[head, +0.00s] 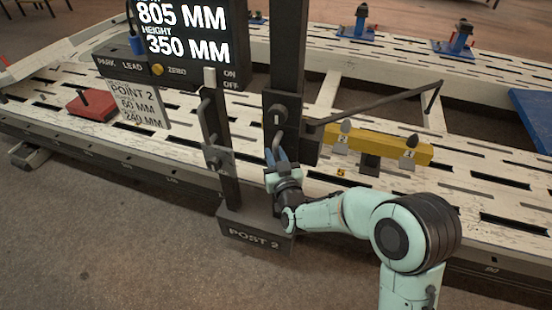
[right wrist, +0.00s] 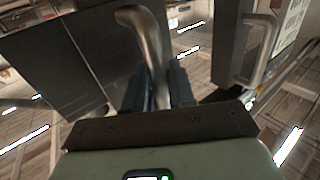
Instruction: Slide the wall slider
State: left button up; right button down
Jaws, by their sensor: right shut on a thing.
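My right gripper (head: 279,163) is shut on this handle. In the right wrist view the handle (right wrist: 146,35) rises between the two dark fingers (right wrist: 159,92), and its lower part is partly hidden by them. My left gripper is not in view.
A second handle (head: 204,112) is on the thinner column to the left. A display (head: 185,30) reads 805 mm and height 350 mm. A pointer arm (head: 385,107) reaches right above a yellow bar (head: 380,145). A red block (head: 92,104) sits on the slotted bench (head: 480,190).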

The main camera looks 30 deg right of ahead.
jog(key=shift+f, duration=0.1)
jog(key=c, duration=1.1)
grip_release()
jog(key=shift+s+a, duration=0.1)
jog(key=shift+s, duration=0.4)
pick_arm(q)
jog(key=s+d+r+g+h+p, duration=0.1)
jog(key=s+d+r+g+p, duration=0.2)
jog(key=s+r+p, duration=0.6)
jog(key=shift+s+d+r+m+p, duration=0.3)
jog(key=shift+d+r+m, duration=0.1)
pick_arm(e)
jog(key=v, duration=1.2)
jog(key=shift+s, duration=0.25)
